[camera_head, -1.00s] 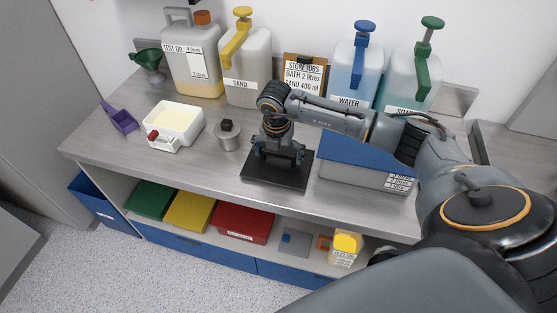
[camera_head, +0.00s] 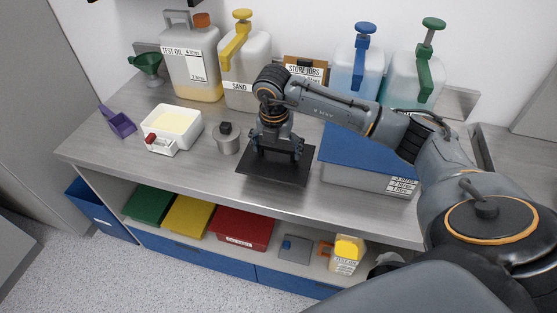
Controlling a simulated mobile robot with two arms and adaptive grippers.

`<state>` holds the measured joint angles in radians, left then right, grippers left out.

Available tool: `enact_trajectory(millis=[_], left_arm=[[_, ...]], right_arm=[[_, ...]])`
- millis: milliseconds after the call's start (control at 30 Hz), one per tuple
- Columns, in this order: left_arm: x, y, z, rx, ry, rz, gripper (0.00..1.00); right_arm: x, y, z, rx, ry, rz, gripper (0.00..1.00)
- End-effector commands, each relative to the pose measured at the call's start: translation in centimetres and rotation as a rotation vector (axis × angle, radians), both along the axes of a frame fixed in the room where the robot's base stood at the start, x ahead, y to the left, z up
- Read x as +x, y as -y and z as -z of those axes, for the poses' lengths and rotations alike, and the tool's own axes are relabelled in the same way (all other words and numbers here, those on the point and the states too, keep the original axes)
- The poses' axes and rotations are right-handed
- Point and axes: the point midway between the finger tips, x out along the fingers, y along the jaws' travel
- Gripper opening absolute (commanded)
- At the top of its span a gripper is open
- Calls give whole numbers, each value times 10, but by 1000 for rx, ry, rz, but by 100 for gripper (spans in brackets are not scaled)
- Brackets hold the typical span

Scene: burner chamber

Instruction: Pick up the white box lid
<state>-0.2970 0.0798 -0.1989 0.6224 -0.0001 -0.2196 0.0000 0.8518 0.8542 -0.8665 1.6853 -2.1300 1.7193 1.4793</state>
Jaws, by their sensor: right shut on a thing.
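A flat, dark square plate (camera_head: 270,177), which looks like the lid of the white box, is under my right gripper (camera_head: 275,150). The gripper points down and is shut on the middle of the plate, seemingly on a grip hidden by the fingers. The plate is level and appears slightly above the counter; the exact gap is hard to tell. My left gripper is out of view.
Several jugs, including the sand jug (camera_head: 240,92), line the back. A purple scoop (camera_head: 119,122) and green funnel (camera_head: 146,66) are at left.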

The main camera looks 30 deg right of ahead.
Motion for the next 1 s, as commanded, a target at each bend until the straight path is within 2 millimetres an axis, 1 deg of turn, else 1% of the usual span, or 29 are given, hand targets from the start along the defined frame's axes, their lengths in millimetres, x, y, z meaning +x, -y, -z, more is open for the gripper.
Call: enact_trajectory(millis=[33,200,300,367,433,500,600,700,867,967,1000], left_arm=[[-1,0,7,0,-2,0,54],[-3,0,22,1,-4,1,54],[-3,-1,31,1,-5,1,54],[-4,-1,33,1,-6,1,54],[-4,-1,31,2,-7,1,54],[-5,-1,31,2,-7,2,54],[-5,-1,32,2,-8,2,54],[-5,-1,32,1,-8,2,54],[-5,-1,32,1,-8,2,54],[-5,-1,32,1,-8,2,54],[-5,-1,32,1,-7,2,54]], right_arm=[[-2,-11,-9,2,6,-9,62],[-14,-43,-49,3,9,-9,62],[-25,-68,-59,3,5,-12,62],[-29,-81,-66,2,6,-10,62],[-34,-93,-76,0,6,-9,62],[-39,-103,-81,-1,5,-5,62],[-43,-114,-85,1,3,-5,62],[-46,-120,-88,1,1,-4,62],[-48,-123,-89,1,1,-14,62],[-49,-123,-88,0,0,-82,62],[-50,-123,-87,0,0,-129,62]])
